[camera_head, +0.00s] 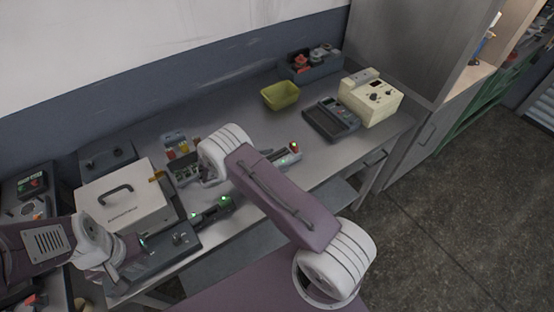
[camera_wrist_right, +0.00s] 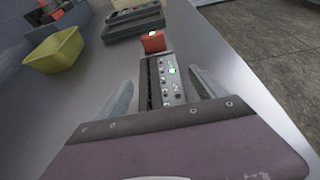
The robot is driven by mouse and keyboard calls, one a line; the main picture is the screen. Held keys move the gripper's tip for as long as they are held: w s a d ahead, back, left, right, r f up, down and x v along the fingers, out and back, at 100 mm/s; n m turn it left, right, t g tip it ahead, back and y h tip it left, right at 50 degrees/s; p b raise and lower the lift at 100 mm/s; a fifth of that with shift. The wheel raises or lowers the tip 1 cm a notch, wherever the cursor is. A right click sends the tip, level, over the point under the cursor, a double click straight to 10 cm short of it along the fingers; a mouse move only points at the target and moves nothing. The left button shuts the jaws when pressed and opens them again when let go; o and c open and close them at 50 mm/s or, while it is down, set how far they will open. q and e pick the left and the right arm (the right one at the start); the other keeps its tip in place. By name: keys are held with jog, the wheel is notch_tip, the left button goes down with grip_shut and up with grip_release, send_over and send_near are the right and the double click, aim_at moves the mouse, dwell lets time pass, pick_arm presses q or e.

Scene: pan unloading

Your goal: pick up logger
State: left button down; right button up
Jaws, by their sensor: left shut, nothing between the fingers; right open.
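The likely logger (camera_wrist_right: 172,82) is a narrow grey box with a lit green lamp and a row of small knobs. A red block (camera_wrist_right: 153,41) with a lit top stands at its far end. In the head view the box (camera_head: 286,159) lies on the bench, partly hidden by my right arm. My right gripper (camera_wrist_right: 162,84) is open, with one finger on each side of the box. I cannot tell if the fingers touch it. My left gripper (camera_head: 112,276) is shut and empty at the bench's left end, beside a dark tray-like device.
A beige case with a handle (camera_head: 124,206) stands at the left. A yellow bin (camera_head: 280,96), a dark keypad device (camera_head: 331,119) and a cream instrument (camera_head: 372,98) stand at the back right. A green-lit device (camera_head: 212,211) lies left of my right arm.

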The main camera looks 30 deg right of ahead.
aim_at(273, 161)
grip_shut()
jog(key=shift+r, duration=0.1)
jog(key=shift+r, duration=0.5)
notch_tip(273, 161, up, 3)
jog(key=shift+f+b, duration=0.1)
jog(key=shift+b, duration=0.3)
jog(key=s+d+r+b, duration=0.1)
jog(key=s+d+r, duration=0.5)
jog(key=d, duration=0.4)
jog(key=shift+s+r, duration=0.15)
jog(key=shift+r, duration=0.35)
